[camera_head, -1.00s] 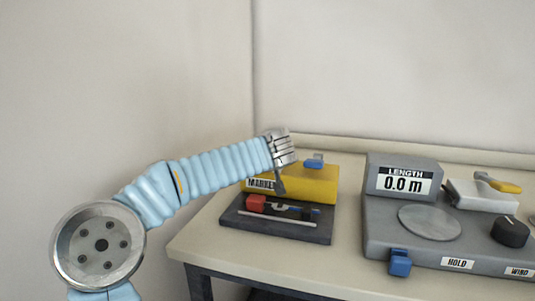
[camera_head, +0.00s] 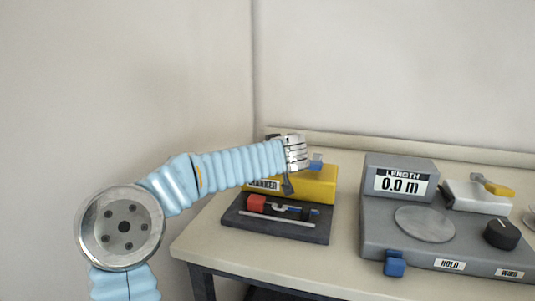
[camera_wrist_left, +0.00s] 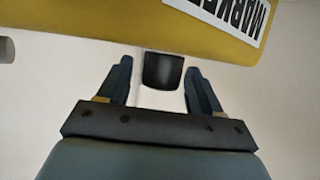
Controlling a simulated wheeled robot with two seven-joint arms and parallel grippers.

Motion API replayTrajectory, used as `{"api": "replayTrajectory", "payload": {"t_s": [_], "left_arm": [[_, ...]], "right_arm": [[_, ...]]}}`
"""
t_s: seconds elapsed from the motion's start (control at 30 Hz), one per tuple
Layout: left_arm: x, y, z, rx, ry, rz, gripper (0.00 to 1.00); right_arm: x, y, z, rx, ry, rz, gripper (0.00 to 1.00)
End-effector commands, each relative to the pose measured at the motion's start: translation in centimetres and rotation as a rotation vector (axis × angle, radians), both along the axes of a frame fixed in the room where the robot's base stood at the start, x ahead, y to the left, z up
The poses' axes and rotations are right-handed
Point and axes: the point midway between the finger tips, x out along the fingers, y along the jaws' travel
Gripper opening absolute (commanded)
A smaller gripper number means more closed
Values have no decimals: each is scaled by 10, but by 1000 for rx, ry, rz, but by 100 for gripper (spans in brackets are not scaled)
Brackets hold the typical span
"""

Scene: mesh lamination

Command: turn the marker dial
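The yellow marker box (camera_head: 313,187) stands at the back left of the table, with its MARKER label partly hidden by my left arm. It also shows across the top of the left wrist view (camera_wrist_left: 130,18). A dark round knob (camera_wrist_left: 163,70), which looks like the marker dial, sticks out from the box there. My left gripper (camera_wrist_left: 160,80) is open, its fingers on either side of the knob with gaps visible. My right gripper is not in view.
A dark tray (camera_head: 318,233) with a red block (camera_head: 256,203) lies in front of the box. To the right is a grey LENGTH unit (camera_head: 375,230) reading 0.0 m, with a blue tab (camera_head: 395,264) and a black knob (camera_head: 502,234).

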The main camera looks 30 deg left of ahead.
Motion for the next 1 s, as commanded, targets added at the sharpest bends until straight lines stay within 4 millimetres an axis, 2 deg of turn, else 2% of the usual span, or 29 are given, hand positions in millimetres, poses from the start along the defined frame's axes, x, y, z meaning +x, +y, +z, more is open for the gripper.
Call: {"api": "replayTrajectory", "payload": {"t_s": [0.27,0.37,0.73,1.0], "left_arm": [[-4,-5,4,0,-3,-1,65],[-15,-15,10,2,-3,-2,65],[-73,-70,43,1,-3,-1,65],[-92,-88,53,0,-1,-1,65]], "right_arm": [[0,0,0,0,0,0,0],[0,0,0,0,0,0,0],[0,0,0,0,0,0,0],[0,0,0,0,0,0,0]]}}
